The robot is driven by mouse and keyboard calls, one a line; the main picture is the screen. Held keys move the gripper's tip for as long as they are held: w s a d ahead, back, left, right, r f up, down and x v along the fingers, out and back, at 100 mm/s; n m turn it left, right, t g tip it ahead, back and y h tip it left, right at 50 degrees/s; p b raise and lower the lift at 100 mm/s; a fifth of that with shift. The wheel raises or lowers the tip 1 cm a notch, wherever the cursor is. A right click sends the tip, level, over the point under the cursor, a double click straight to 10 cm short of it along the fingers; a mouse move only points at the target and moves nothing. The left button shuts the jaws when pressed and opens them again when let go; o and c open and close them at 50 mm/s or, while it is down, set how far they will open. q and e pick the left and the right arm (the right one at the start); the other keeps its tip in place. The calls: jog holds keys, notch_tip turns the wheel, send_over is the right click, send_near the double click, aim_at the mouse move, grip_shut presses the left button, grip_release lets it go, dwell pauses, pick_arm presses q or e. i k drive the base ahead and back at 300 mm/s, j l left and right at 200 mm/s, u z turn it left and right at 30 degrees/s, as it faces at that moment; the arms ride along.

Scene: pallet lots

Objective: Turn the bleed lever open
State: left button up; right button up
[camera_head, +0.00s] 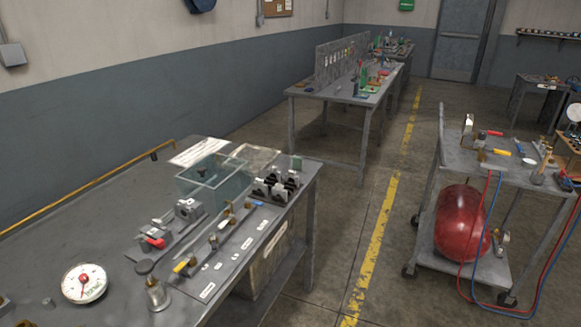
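Several small valve levers show, and the labels are too small to tell which is the bleed lever. On the near workbench (60,241) are a red-handled lever (155,242), a yellow-handled lever (181,265) and a blue-handled lever (257,203). On the cart (452,158) at the right are a red-handled lever (494,133) and a yellow-handled lever (502,152). Whether any valve is open or shut cannot be told. Neither of my grippers is in view.
A dial gauge (84,283) and a clear tank (213,181) are on the near bench. A red tank (462,222) sits on the cart's lower shelf, and red and blue hoses hang beside it. Bare floor with a yellow line (377,237) separates bench and cart.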

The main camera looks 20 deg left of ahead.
aim_at(231, 216)
jog(key=i+j+u, duration=0.1)
jog(key=u, duration=0.3)
jog(key=i+j+u, duration=0.1)
jog(key=u, duration=0.25)
jog(key=i+j, duration=0.05)
